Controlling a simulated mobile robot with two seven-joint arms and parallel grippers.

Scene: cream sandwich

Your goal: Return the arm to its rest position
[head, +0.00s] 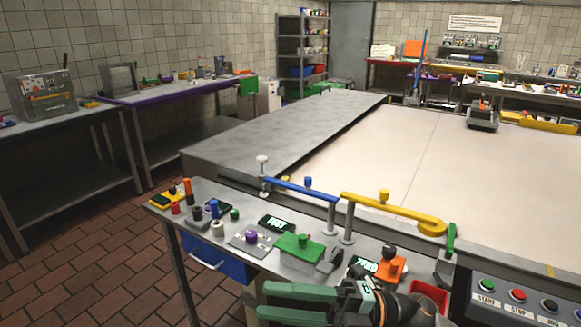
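My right gripper (264,301) is at the bottom centre of the head view, low in front of the small control table. Its two green fingers point left and stand apart, with nothing seen between them. Its wrist and dark forearm run off toward the lower right. The bottom edge of the frame cuts off part of the arm. My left gripper does not show.
The control table (180,208) carries knobs, digital displays and blue and yellow levers close to my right gripper. A red tray (430,296) and a button panel (520,301) are right of it. A large pale conveyor surface (420,160) lies behind. Brick floor is open at left.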

